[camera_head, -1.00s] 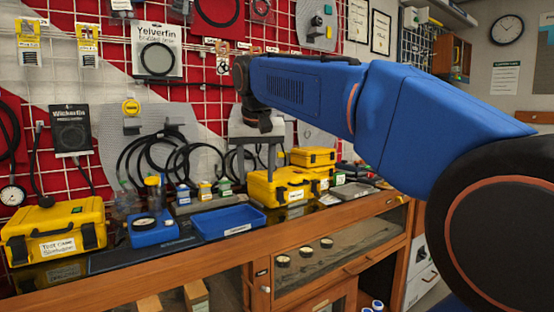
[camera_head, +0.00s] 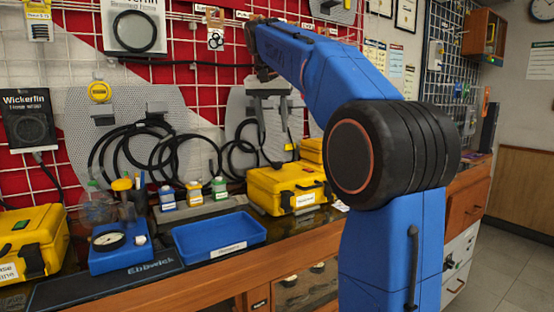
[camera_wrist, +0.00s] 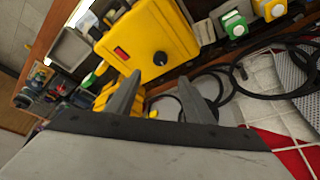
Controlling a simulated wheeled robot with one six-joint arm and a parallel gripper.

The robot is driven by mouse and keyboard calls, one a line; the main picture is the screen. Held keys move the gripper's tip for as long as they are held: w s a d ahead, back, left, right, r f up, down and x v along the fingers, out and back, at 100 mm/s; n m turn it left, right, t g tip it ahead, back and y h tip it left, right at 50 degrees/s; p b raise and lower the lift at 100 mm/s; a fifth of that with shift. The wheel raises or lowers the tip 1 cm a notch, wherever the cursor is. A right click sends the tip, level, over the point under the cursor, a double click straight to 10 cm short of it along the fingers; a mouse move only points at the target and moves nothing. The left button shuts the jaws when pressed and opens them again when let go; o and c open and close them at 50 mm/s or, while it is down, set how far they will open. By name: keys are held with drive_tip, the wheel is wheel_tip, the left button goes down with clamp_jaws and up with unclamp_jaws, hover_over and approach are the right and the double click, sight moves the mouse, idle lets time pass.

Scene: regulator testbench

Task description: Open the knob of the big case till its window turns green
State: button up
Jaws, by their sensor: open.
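The yellow big case (camera_head: 272,200) stands shut on the bench, right of the blue tray, in the head view. In the wrist view the big case (camera_wrist: 143,28) fills the top middle. Its lid has a round black knob (camera_wrist: 161,58) and a small window (camera_wrist: 121,53) that is red. My gripper (camera_head: 275,148) hangs above the back of the case in the head view. In the wrist view my gripper (camera_wrist: 160,82) is open and empty. Its fingertips appear just below the knob in the picture, apart from it; the height gap is hard to judge.
Another yellow case (camera_head: 312,150) stands behind at right. A yellow case with a green window (camera_head: 30,250) is at far left. The blue tray (camera_head: 220,236) and small bottles (camera_head: 194,194) stand left of the big case. Black cables hang on the wall behind.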

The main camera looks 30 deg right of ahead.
sight(277, 162)
drive_tip(key=x, duration=1.3)
drive_tip(key=shift+w+d+f, duration=0.1)
drive_tip(key=shift+w+f, duration=0.05)
drive_tip(key=shift+f, duration=0.2)
drive_tip(key=shift+c, duration=0.6)
drive_tip(key=c, duration=0.9)
